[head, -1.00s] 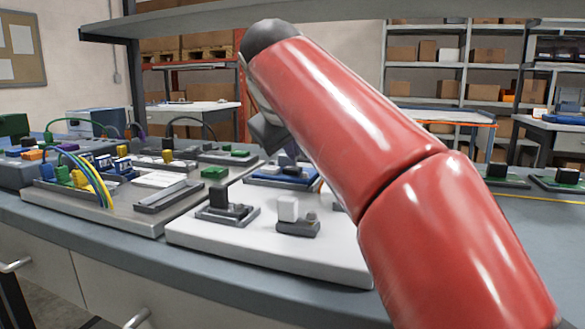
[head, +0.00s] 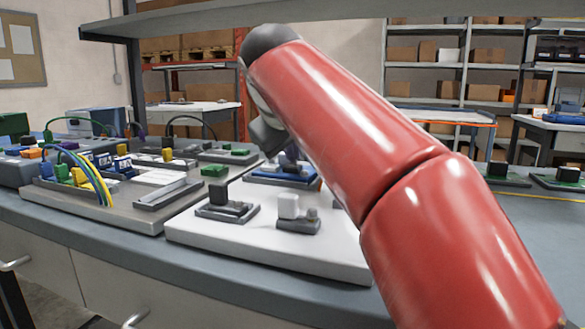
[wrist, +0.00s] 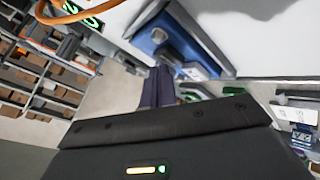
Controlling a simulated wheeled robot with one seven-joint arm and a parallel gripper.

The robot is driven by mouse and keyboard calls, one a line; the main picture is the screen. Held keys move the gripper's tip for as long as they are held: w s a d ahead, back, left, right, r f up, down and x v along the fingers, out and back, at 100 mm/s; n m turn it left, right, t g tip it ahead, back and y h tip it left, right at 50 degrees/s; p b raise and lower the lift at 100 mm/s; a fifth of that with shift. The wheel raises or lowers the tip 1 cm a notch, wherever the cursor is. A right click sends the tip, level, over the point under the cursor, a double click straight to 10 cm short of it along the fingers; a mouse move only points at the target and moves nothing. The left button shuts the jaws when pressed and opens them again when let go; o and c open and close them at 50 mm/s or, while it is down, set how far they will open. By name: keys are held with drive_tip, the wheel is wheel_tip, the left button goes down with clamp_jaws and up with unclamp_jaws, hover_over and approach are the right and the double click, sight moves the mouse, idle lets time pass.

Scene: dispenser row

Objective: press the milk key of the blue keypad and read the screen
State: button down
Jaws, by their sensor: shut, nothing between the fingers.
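The blue keypad (head: 283,178) sits on the white board, partly hidden by my arm in the head view. In the wrist view, a blue unit (wrist: 150,30) with a grey raised part shows just beyond the fingers and appears to be the same keypad. My gripper (head: 291,156) is over it in the head view. In the wrist view, the dark fingers (wrist: 158,85) are together with nothing between them. I cannot tell whether they touch a key. The milk key's label cannot be made out. A small dark display (wrist: 85,12) with green characters is cut off at the wrist view's top edge.
The white board (head: 250,255) also carries a black block unit (head: 228,200) and a white block unit (head: 292,215). A grey board (head: 110,208) with cables and coloured blocks stands to the left. An orange cable (wrist: 60,16) curves near the display.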

sight(292, 168)
drive_tip(key=shift+f+b, duration=0.35)
drive_tip(key=shift+f, duration=0.1)
idle(0.6)
idle(0.4)
drive_tip(key=shift+r+p, duration=0.9)
drive_tip(key=shift+p, duration=0.15)
wheel_tip(292, 168, up, 3)
drive_tip(key=p, duration=0.3)
drive_tip(key=shift+r+p, duration=0.55)
drive_tip(key=shift+r, duration=0.45)
